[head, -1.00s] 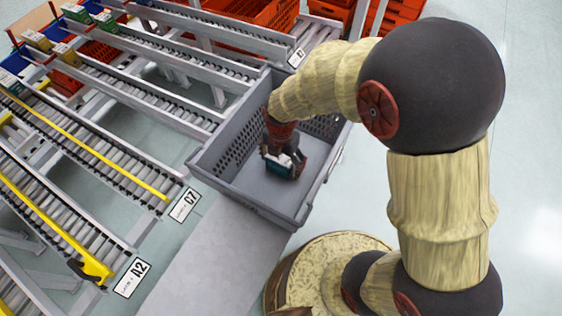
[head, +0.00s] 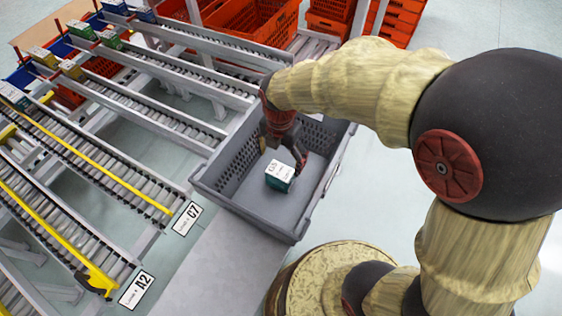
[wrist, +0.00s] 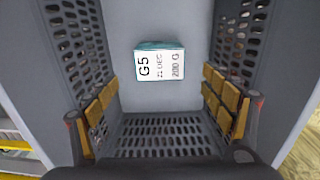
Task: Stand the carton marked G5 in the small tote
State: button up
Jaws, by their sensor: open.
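The carton marked G5 (head: 280,176) is a small box with a white printed top and teal sides. It stands upright on the floor of the small grey tote (head: 245,207). In the wrist view the carton (wrist: 160,65) shows its label, G5, and lies ahead of my gripper (wrist: 165,112), between the lines of the two fingers. My gripper (head: 283,157) is open and empty above the carton, inside or just over the tote. Its fingers are spread wide and apart from the carton. The tote also shows its perforated walls in the wrist view (wrist: 160,123).
Roller lanes (head: 110,165) with yellow rails lie to the left, with several cartons at their far ends. Orange totes (head: 260,20) stand at the back. A grey surface (head: 215,265) lies in front of the tote. Open floor is to the right.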

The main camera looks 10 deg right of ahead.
jog(key=shift+d+r, duration=0.1)
jog(key=shift+r, duration=0.4)
jog(key=s+d+r+m+t, duration=0.2)
jog(key=s+d+r+m, duration=0.4)
jog(key=m, duration=0.8)
jog(key=s+d+r+m+t, duration=0.3)
jog(key=s+d+r+m, duration=0.2)
jog(key=r+m, duration=0.8)
jog(key=shift+s+d+m+t, duration=0.3)
jog(key=shift+s+d+m, duration=0.1)
jog(key=shift+s+m, duration=0.3)
